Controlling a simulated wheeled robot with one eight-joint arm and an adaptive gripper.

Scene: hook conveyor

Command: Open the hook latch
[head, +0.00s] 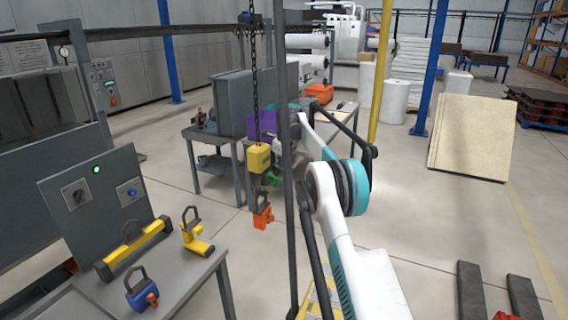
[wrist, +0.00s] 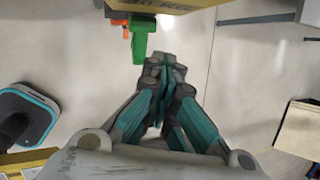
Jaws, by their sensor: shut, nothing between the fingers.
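A yellow hoist block (head: 258,158) hangs on a dark chain in the head view. A green latch part (head: 273,180) sits at its lower right, and an orange piece (head: 263,216) hangs below it. In the wrist view the green part (wrist: 140,40) points down from the yellow block (wrist: 165,4) at the top edge, with some orange (wrist: 118,18) to its left. My gripper (wrist: 166,64) is shut and empty. In that view its fingertips appear just below and right of the green part; contact cannot be told.
A grey table (head: 190,275) at the lower left holds a blue padlock-like piece (head: 141,292), a yellow one (head: 195,238) and a control box (head: 95,195). Another table (head: 215,135) stands behind the hoist.

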